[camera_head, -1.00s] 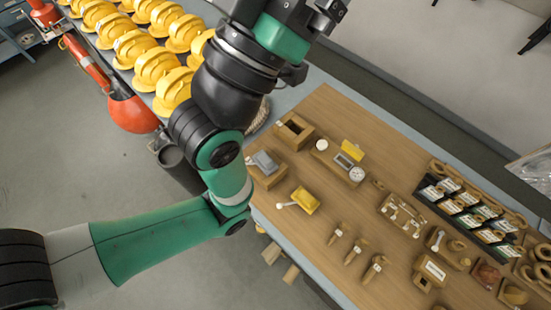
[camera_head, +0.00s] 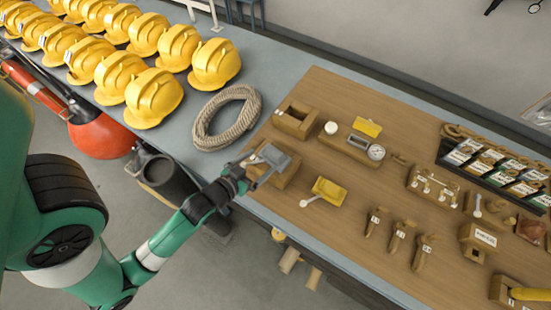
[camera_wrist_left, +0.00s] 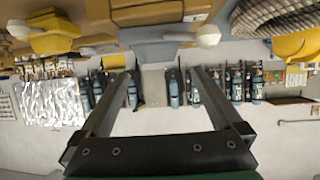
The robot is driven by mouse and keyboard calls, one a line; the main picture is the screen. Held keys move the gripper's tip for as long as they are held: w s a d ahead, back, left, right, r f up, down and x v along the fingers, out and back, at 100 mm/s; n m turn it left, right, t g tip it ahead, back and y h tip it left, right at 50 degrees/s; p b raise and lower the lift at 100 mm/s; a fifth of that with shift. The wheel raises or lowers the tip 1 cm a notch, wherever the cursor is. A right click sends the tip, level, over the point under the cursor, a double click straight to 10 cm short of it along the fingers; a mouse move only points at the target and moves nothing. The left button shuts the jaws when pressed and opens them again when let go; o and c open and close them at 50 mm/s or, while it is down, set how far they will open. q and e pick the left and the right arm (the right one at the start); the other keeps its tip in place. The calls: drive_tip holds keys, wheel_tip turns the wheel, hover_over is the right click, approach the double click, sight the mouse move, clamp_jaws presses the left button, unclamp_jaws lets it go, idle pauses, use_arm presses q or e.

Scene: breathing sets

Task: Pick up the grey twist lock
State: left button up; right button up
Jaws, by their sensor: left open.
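The grey twist lock (camera_head: 273,157) sits on a wooden block near the left edge of the wooden board. In the left wrist view its grey body (camera_wrist_left: 150,50) is at the top middle, with a white knob (camera_wrist_left: 207,36) to its right. My left gripper (camera_head: 250,172) is beside the lock in the head view, at its near left side. In the wrist view its two fingers (camera_wrist_left: 166,72) are spread apart with nothing held between them. The lock appears just beyond the fingertips; whether they touch it I cannot tell. My right gripper is not in view.
A yellow lock with a white-knobbed lever (camera_head: 328,190) is to the right on the board (camera_head: 340,235). An open wooden box (camera_head: 295,120) and a gauge block (camera_head: 352,146) stand behind. A coiled rope (camera_head: 227,117) and yellow helmets (camera_head: 155,98) lie on the grey table left.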

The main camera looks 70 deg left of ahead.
sight(278, 150)
use_arm(q)
drive_tip(key=x, duration=1.1)
drive_tip(key=shift+w+d+b, duration=0.15)
drive_tip(key=shift+d+b, duration=0.05)
drive_tip(key=shift+b, duration=0.15)
drive_tip(key=shift+c, duration=0.3)
clamp_jaws()
